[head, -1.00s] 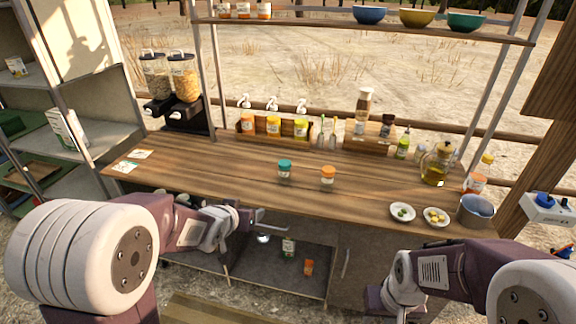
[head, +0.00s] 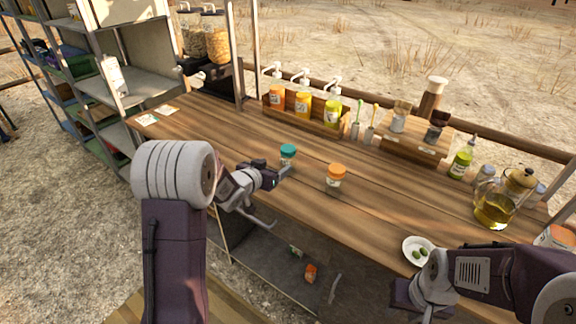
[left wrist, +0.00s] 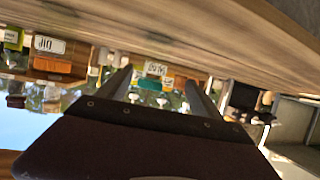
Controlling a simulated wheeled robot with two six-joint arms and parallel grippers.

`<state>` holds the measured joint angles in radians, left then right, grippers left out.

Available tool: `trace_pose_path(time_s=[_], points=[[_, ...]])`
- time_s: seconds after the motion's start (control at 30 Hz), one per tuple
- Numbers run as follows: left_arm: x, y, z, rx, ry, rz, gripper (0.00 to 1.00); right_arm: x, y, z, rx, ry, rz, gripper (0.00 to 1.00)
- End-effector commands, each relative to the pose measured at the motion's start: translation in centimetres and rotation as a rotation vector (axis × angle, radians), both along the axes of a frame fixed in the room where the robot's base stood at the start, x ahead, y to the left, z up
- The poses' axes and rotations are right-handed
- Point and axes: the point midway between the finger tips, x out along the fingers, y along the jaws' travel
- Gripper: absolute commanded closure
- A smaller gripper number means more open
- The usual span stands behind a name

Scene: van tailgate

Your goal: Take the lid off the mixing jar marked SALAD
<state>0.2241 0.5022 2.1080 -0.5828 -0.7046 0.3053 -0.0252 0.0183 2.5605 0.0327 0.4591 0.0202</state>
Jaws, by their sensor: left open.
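A small jar with a teal lid (head: 288,152) stands upright on the wooden counter (head: 220,125). A similar jar with an orange lid (head: 336,172) stands to its right. Neither label is readable in the head view. My left gripper (head: 284,172) is open at the near side of the teal-lidded jar. In the left wrist view, upside down, the teal-lidded jar (left wrist: 152,82) shows between the open fingers (left wrist: 158,88), its label too small to read surely. The orange-lidded jar (left wrist: 52,65) is at the left there. My right gripper (head: 408,296) is low at the counter's front edge; its jaws are unclear.
A rack of pump bottles (head: 303,106) stands behind the jars. An oil jug (head: 495,205) and a small plate with olives (head: 418,250) are to the right. Shelves stand at the left. The counter around the two jars is mostly clear.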

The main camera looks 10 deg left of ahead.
Motion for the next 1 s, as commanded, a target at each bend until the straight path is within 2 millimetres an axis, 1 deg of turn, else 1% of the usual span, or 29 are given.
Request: trace_pose_path(time_s=[0.07,0.23,0.47,0.6,0.7,0.8,0.97,1.0], points=[[0.5,-0.2,-0.2,0.000,0.000,-0.002,0.25,0.0,0.0,0.0,0.000,0.000,0.000,0.64],[2.9,-0.7,-1.2,0.001,0.000,-0.004,0.25,0.0,0.0,-0.1,0.000,0.000,0.000,0.64],[4.1,-1.0,-1.6,0.000,0.001,-0.002,0.25,0.0,0.0,-0.2,0.000,0.000,0.000,0.64],[6.5,-1.9,-2.6,0.000,0.001,-0.004,0.25,0.0,0.0,-0.3,0.000,0.000,0.000,0.64],[7.8,-2.0,-3.1,0.001,0.000,-0.003,0.25,0.0,0.0,-0.3,0.000,0.000,0.000,0.64],[8.2,-2.1,-3.3,0.000,0.000,-0.002,0.25,0.0,0.0,-0.3,0.000,0.000,0.000,0.64],[8.2,-2.0,-3.2,0.001,0.000,-0.001,0.25,0.0,0.0,-0.3,0.000,0.000,0.000,0.64],[8.2,-2.0,-3.2,0.001,0.000,-0.001,0.34,0.0,0.0,-0.3,0.000,0.000,0.000,0.64]])
